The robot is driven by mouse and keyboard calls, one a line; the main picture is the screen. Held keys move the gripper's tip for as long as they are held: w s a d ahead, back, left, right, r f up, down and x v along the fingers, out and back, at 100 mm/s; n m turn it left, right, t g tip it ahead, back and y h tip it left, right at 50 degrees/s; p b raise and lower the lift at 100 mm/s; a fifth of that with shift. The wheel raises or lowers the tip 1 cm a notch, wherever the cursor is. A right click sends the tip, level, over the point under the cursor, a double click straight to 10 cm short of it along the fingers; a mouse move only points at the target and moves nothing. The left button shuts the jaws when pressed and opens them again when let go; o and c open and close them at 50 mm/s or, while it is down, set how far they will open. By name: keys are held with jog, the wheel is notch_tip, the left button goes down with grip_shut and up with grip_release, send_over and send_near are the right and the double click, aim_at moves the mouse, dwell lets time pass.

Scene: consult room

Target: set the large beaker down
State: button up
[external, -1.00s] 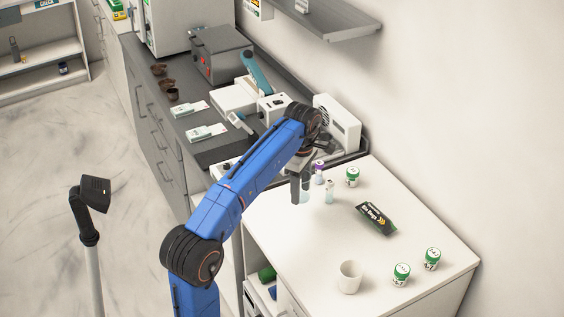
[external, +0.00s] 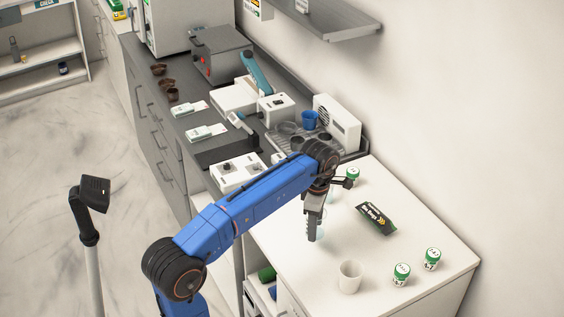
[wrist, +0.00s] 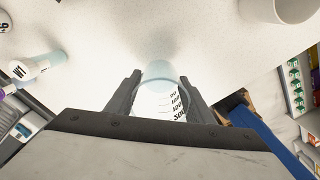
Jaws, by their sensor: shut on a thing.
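In the external view my gripper (external: 315,232) points down over the white table (external: 300,273), left of the dark green packet. The fingers hide most of the beaker there, and only a pale bit shows at their tips. I cannot tell whether its base touches the table.
A white cup (external: 349,277) stands in front of my gripper. Green-lidded jars (external: 401,275) (external: 432,259) stand to the right. A dark green packet (external: 376,218) lies behind them. The tabletop between my gripper and the cup is bare.

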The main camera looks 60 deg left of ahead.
jog(key=shift+f, duration=2.1)
jog(key=shift+f, duration=0.1)
jog(key=o, duration=1)
notch_tip(320, 180, up, 12)
jog(key=shift+r, duration=0.15)
